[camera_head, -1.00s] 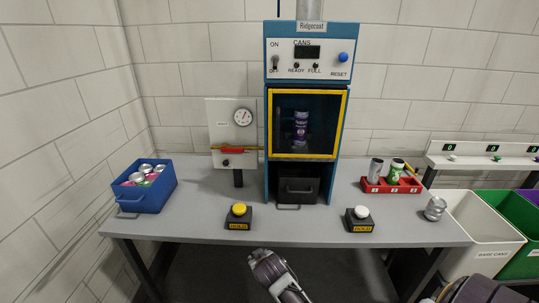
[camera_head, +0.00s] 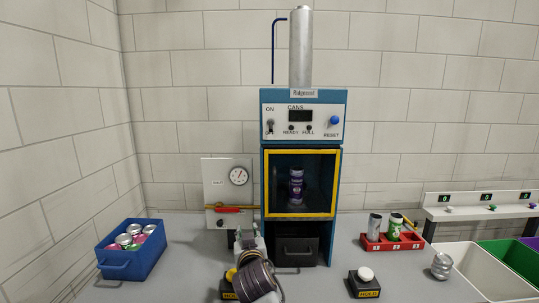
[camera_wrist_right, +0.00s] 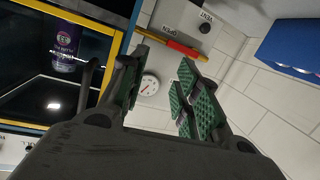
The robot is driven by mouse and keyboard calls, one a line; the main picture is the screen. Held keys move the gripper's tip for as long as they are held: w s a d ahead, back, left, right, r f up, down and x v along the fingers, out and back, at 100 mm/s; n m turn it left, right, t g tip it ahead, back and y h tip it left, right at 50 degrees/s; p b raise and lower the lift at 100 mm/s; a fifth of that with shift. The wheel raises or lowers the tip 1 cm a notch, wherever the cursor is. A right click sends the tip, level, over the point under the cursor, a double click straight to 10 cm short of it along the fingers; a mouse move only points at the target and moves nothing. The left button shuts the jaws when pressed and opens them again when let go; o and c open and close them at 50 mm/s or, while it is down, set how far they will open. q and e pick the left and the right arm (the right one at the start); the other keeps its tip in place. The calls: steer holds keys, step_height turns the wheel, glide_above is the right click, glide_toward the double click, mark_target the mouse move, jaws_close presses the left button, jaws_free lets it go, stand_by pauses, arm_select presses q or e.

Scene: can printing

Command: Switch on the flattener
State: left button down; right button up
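The blue flattener cabinet (camera_head: 341,185), labelled Ridgecoat, stands at the back of the table. Its white panel (camera_head: 318,131) carries a small toggle switch (camera_head: 270,126) between ON and OFF marks; its position is too small to tell. A purple can (camera_head: 297,186) stands behind its yellow-framed window; the can also shows in the right wrist view (camera_wrist_right: 66,48). My right gripper (camera_head: 248,238) is in front of the cabinet's lower left, below the switch and apart from it. In the right wrist view its green-padded fingers (camera_wrist_right: 163,95) are apart and empty. My left gripper is out of view.
A gauge board (camera_head: 214,180) with a red-handled lever (camera_head: 229,209) stands left of the cabinet. A blue bin of cans (camera_head: 131,262) is at the left.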

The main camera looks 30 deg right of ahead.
step_height(320, 180, up, 14)
steer(key=d+m+t+h, duration=0.2)
steer(key=m+h, duration=0.1)
steer(key=m+t+h, duration=0.2)
steer(key=m+h, duration=0.2)
glide_toward(270, 127)
steer(key=s+a, duration=0.3)
steer(key=s, duration=0.1)
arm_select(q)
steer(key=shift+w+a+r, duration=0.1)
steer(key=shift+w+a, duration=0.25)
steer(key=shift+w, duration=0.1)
arm_select(e)
steer(key=shift+w+d, duration=0.1)
steer(key=shift+d, duration=0.1)
steer(key=shift+n, duration=0.3)
